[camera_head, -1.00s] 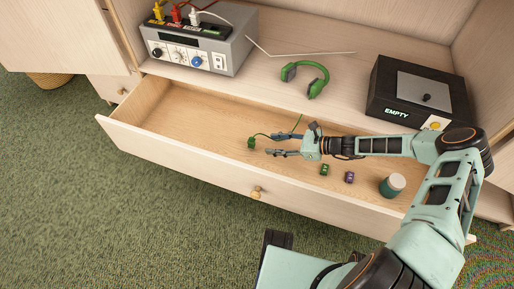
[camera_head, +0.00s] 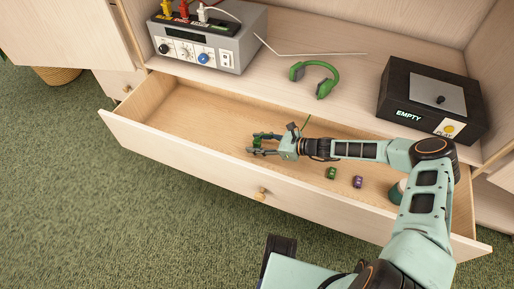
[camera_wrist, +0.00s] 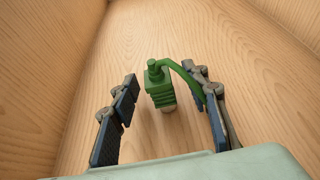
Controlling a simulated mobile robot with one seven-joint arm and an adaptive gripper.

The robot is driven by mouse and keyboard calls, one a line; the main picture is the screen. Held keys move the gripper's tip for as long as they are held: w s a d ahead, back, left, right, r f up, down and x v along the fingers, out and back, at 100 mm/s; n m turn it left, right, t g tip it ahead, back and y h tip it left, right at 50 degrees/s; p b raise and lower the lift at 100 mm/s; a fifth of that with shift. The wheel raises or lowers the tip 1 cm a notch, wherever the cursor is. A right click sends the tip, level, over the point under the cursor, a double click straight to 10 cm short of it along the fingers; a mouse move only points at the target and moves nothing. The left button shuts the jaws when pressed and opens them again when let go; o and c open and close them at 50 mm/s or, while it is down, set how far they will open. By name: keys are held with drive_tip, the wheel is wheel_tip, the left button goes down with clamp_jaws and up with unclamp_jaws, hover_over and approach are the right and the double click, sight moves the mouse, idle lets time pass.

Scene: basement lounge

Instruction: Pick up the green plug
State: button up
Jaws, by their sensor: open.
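The green plug (camera_wrist: 160,86) lies in the open drawer. In the wrist view it is between the two fingers of my open gripper (camera_wrist: 165,105), with a visible gap to the left finger. Its green cable runs from its top to the right and passes close by the right finger; I cannot tell if they touch. In the head view my gripper (camera_head: 262,145) is low inside the drawer, and the plug (camera_head: 256,139) shows only partly at its fingertips.
The drawer (camera_head: 180,110) also holds a small green block (camera_head: 331,173), a purple block (camera_head: 357,182) and a jar partly behind my arm. Above stand a grey device (camera_head: 205,45) with coloured plugs, green headphones (camera_head: 316,76) and a black box (camera_head: 435,97) marked EMPTY.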

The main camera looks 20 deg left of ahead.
drive_tip(key=shift+r, duration=0.1)
clamp_jaws()
drive_tip(key=shift+r, duration=0.1)
